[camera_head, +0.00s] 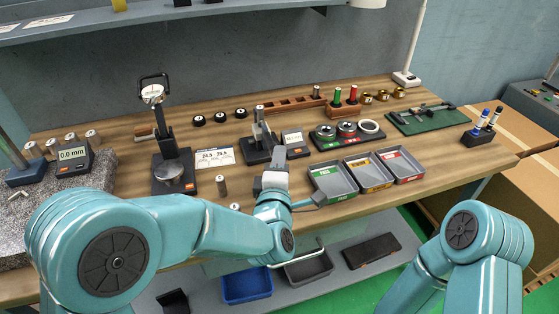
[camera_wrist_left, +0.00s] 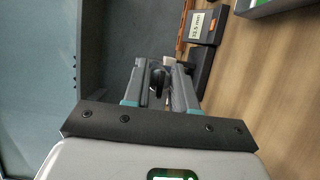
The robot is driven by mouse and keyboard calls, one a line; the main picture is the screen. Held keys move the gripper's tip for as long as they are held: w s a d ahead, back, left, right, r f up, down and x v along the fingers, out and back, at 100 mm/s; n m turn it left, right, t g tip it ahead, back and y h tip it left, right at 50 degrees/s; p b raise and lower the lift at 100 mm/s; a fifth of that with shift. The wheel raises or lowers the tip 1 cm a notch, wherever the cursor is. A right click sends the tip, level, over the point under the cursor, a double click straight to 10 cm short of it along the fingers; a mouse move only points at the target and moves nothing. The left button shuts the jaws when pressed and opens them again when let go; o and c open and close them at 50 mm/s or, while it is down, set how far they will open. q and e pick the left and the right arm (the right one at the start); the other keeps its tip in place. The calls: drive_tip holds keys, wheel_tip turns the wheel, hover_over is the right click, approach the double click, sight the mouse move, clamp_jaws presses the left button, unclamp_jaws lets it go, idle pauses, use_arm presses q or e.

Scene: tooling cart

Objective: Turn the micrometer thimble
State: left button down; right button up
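The micrometer stand (camera_head: 259,128) stands mid-bench on a dark base, beside a small display box (camera_head: 293,139). The display also shows in the left wrist view (camera_wrist_left: 197,25) and seems to read 22.5 mm. My left gripper (camera_head: 275,160) reaches in just in front of the stand. In the left wrist view its two grey fingers (camera_wrist_left: 163,80) are apart with a narrow gap. A dark rounded part (camera_wrist_left: 157,77) shows in or behind that gap; I cannot tell whether it is the thimble or whether the fingers touch it. My right gripper is outside the picture; only its arm shows.
A dial gauge stand (camera_head: 170,160) and a card (camera_head: 215,158) are left of the micrometer. A small upright pin (camera_head: 221,186) stands nearby. Three grey trays (camera_head: 334,182) lie close right of my gripper. A ring tray (camera_head: 347,134) is behind them. The bench's front edge is close.

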use_arm(q)
drive_tip(key=shift+m, duration=0.3)
drive_tip(key=shift+m+g+p, duration=0.45)
drive_tip(key=shift+m+g, duration=0.15)
drive_tip(key=shift+m, duration=0.5)
drive_tip(key=shift+r+m+g+y+p, duration=0.2)
drive_tip(key=shift+m+g+y+p, duration=0.3)
drive_tip(key=shift+m+p, duration=0.55)
drive_tip(key=m+g+y+p, duration=0.1)
drive_tip(key=m+p, duration=0.2)
drive_tip(key=p, duration=0.1)
drive_tip(key=m+g+y+p, duration=0.1)
drive_tip(key=m+p, duration=0.2)
drive_tip(key=p, duration=0.2)
drive_tip(key=shift+y, duration=0.4)
drive_tip(key=shift+f+m+g+y+p, duration=0.2)
drive_tip(key=shift+m+g+y+p, duration=0.2)
drive_tip(key=shift+m+y+p, duration=0.9)
drive_tip(key=shift+n+h+p, duration=0.25)
drive_tip(key=shift+h+p, duration=0.15)
drive_tip(key=shift+h, duration=0.1)
drive_tip(key=c, duration=1.3)
unclamp_jaws()
